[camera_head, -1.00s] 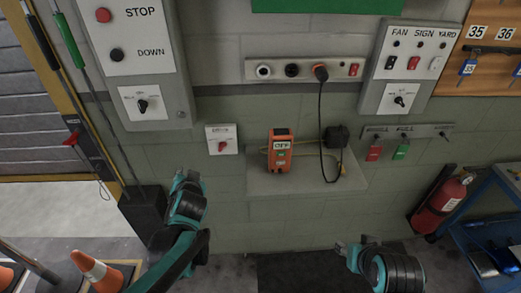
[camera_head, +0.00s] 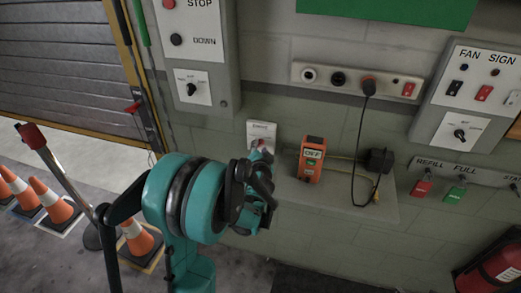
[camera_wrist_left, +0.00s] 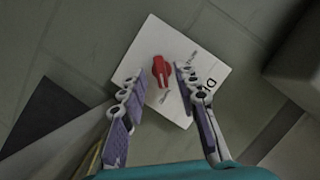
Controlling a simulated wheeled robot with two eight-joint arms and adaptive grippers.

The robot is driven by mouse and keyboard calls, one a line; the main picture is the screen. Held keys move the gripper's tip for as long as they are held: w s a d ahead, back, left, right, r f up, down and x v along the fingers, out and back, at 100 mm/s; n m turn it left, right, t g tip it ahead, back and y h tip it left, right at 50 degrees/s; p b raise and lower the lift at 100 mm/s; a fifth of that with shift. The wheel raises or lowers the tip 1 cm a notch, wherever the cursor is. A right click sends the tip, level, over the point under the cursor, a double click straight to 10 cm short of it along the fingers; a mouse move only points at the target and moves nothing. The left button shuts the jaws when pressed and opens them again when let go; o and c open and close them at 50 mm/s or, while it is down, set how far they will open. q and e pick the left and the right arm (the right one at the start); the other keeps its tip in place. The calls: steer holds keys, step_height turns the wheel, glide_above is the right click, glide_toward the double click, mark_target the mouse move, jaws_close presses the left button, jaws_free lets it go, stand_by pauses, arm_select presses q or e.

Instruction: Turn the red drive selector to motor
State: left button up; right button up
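The red drive selector (camera_wrist_left: 161,71) is a small red knob on a white square plate (camera_wrist_left: 150,40) on the wall. In the left wrist view it sits between and just beyond the fingertips of my left gripper (camera_wrist_left: 158,80), which is open, with one finger on each side. I cannot tell whether the right finger touches the knob. The lettering on the plate is too small to read surely. In the head view the plate (camera_head: 263,128) shows above my left gripper (camera_head: 262,165), which hides part of the knob. My right gripper is out of view.
An orange box (camera_head: 311,160) stands on a grey wall shelf (camera_head: 340,200) right of the selector. A black cable hangs from a socket strip (camera_head: 310,75) near a black adapter (camera_head: 377,161). A stop/down panel (camera_head: 205,60) is above left. Traffic cones (camera_head: 140,240) stand lower left.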

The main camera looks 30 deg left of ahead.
arm_select(q)
steer(key=shift+w+a+f, duration=0.1)
steer(key=shift+w+a, duration=0.2)
jaws_close()
